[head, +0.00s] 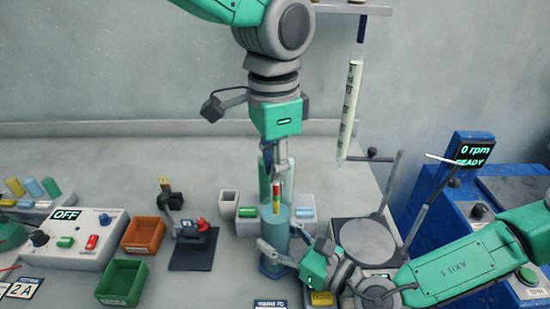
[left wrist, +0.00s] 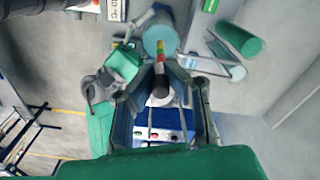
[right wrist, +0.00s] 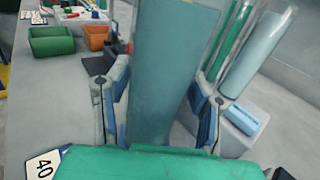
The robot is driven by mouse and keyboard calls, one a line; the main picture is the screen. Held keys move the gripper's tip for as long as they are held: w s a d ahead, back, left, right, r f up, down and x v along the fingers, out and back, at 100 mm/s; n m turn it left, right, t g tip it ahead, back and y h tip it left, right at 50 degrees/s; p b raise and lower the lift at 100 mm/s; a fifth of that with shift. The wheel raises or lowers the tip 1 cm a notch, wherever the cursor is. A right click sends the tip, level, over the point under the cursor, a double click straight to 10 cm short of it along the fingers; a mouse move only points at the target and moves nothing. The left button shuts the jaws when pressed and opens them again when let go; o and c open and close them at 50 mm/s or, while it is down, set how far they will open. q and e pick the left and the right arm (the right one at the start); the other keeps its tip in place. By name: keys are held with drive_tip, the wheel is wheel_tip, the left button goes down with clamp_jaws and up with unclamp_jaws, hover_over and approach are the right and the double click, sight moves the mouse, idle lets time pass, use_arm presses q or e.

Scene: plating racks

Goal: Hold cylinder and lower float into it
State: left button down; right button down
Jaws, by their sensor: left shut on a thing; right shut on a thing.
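The clear blue cylinder (head: 274,236) stands upright on the bench; it fills the middle of the right wrist view (right wrist: 160,70). My right gripper (head: 285,252) is shut around its side, with a finger on each side. My left gripper (head: 279,160) is above the cylinder, shut on the thin upper end of the float (head: 276,196), which has red, yellow and green bands. The float hangs upright, its lower end at the cylinder's mouth. In the left wrist view the float (left wrist: 160,57) lines up with the cylinder (left wrist: 160,38). I cannot tell how far inside its tip is.
A rack (head: 247,228) with tubes stands close behind the cylinder. A black stand (head: 195,247), orange bin (head: 143,235) and green bin (head: 121,282) are left.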

use_arm(q)
drive_tip(key=shift+f, duration=2.45)
drive_tip(key=shift+f, duration=0.1)
drive_tip(key=c, duration=1.5)
unclamp_jaws()
drive_tip(key=shift+c, duration=0.2)
drive_tip(key=shift+s, duration=0.1)
use_arm(e)
drive_tip(key=shift+s+r, duration=0.1)
drive_tip(key=shift+s, duration=0.05)
use_arm(q)
drive_tip(key=shift+w, duration=0.2)
drive_tip(key=shift+r, duration=0.4)
use_arm(e)
drive_tip(key=shift+w, duration=0.2)
use_arm(q)
wheel_tip(320, 180, up, 11)
drive_tip(key=shift+r, duration=0.1)
